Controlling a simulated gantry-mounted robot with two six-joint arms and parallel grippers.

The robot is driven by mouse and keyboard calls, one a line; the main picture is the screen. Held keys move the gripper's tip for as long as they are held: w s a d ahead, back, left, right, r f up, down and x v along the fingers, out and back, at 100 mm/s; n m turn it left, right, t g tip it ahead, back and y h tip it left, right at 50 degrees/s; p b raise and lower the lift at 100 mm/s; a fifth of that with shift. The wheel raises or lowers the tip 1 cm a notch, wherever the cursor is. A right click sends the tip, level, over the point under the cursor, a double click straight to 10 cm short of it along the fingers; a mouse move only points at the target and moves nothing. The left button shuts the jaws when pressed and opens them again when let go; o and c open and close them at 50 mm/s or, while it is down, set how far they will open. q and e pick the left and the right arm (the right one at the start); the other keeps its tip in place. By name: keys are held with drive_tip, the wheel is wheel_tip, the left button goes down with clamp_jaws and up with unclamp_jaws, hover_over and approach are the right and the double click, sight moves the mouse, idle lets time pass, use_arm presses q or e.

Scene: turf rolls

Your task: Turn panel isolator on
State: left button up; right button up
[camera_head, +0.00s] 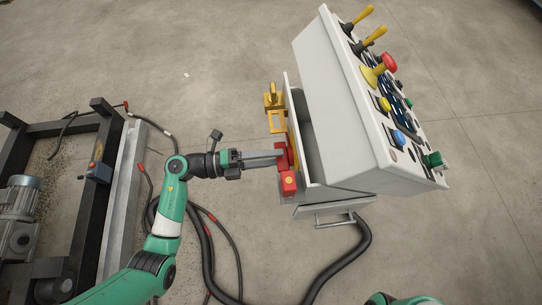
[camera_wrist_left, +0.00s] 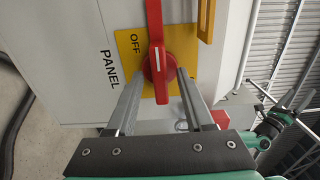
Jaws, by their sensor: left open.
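The panel isolator is a red rotary handle (camera_wrist_left: 158,66) on a yellow plate (camera_wrist_left: 130,48), with "OFF" printed on the plate and "PANEL" on the pale cabinet beside it. In the left wrist view the handle's long bar runs up and down in the picture, with a white line on its lower part. In the head view the red handle (camera_head: 283,160) sits on the cabinet's left side. My left gripper (camera_head: 281,153) is open at it; in the wrist view its fingers lie either side of the handle's lower part. I cannot tell whether they touch.
The control console (camera_head: 345,110) carries levers, a red mushroom button (camera_head: 388,62) and other buttons. A red block (camera_head: 289,184) and a yellow fitting (camera_head: 272,100) flank the handle. Black cables (camera_head: 340,265) lie on the floor; a dark machine frame (camera_head: 85,190) stands left.

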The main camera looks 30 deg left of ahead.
use_arm(q)
drive_tip(key=shift+c, duration=0.3)
clamp_jaws()
drive_tip(key=shift+m, duration=0.4)
drive_tip(key=m+b, duration=0.7)
drive_tip(key=m, duration=1)
drive_tip(key=shift+m, duration=0.3)
drive_tip(key=shift+o, duration=0.3)
unclamp_jaws()
